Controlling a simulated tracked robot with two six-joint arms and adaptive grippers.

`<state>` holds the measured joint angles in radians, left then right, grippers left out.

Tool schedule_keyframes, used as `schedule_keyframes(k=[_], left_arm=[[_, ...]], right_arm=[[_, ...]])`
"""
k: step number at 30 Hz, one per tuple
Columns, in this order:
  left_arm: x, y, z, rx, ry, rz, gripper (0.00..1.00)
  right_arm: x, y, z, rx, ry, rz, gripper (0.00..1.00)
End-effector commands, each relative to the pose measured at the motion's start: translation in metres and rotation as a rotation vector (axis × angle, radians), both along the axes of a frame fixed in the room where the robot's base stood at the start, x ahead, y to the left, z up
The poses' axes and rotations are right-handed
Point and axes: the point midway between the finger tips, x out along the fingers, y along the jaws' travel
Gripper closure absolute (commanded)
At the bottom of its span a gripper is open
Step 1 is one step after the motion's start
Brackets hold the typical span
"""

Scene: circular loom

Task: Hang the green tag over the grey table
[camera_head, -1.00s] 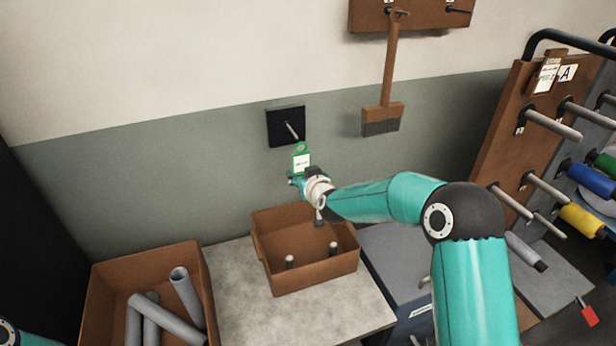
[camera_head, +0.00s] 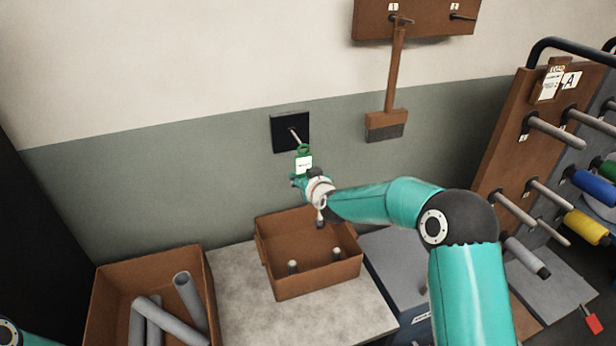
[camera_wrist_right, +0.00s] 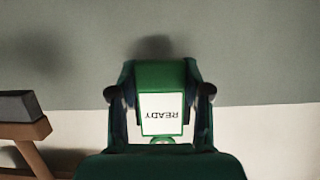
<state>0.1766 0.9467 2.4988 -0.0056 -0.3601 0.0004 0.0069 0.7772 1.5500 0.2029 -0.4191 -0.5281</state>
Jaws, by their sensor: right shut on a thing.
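My right gripper (camera_head: 302,178) is shut on the green tag (camera_head: 304,161) and holds it upright in front of the wall, above the grey table (camera_head: 305,322). The tag has a white label; in the right wrist view the tag (camera_wrist_right: 162,112) shows the word READY upside down between the fingers. A peg (camera_head: 295,136) sticks out from a black plate (camera_head: 280,134) on the wall. The tag's top ring is at the peg's tip in the head view; I cannot tell whether the peg passes through it. My left gripper is out of view.
A brown bin (camera_head: 262,240) with two short pegs stands on the table below my gripper. A box (camera_head: 110,282) of grey tubes is at left. A brush (camera_head: 386,122) hangs on the wall. A rack (camera_head: 500,150) with spools is at right.

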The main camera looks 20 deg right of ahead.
Motion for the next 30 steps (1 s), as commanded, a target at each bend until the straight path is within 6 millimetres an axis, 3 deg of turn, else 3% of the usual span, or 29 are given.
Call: schedule_keyframes(k=[30], left_arm=[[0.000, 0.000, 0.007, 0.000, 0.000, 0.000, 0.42]], right_arm=[[0.020, 0.000, 0.000, 0.000, 0.001, -0.001, 1.00]])
